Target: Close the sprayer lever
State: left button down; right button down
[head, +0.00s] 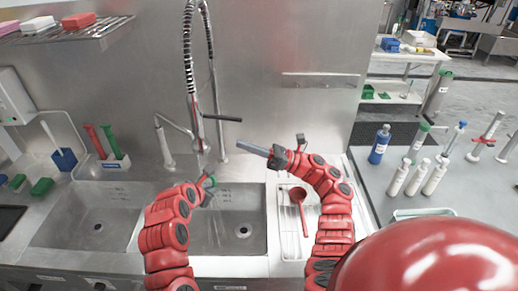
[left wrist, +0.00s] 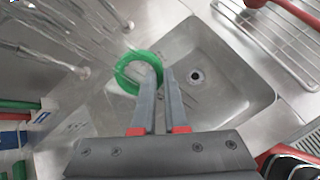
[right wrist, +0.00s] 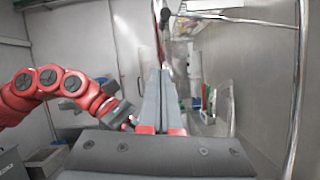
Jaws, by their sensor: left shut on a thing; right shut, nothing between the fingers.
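A tall tap with a coiled black-and-white sprayer hose (head: 188,50) stands behind the sinks. A black lever (head: 222,118) sticks out from it to the right. My left gripper (head: 208,190) is over the right basin, shut on the rim of a green ring (head: 211,181). In the left wrist view the ring (left wrist: 120,72) sits at the fingertips, with pale streaks beside it; I cannot tell if they are water. My right gripper (head: 243,148) is shut and empty, pointing left, below and right of the lever. A dark upright piece (right wrist: 165,18) shows beyond its fingertips (right wrist: 163,72).
The right basin (head: 240,215) is below my left gripper. A red ladle (head: 299,198) lies on the drainer. A smaller tap (head: 165,143) stands left of the tall one. Bottles, including a blue one (head: 380,144), stand on the right counter. The metal wall (head: 290,50) is close behind.

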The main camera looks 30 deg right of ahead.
aim_at(237, 120)
notch_tip(237, 120, up, 5)
jog(key=w+a, duration=0.1)
jog(key=w, duration=0.1)
jog(key=shift+w+a+r, duration=0.15)
jog(key=shift+a+r, duration=0.05)
jog(key=shift+a, duration=0.15)
jog(key=shift+d+r+g+h, duration=0.2)
jog(key=shift+r+g+h, duration=0.15)
jog(key=shift+r, duration=0.55)
jog(key=shift+d+r, duration=0.1)
jog(key=shift+r, duration=0.35)
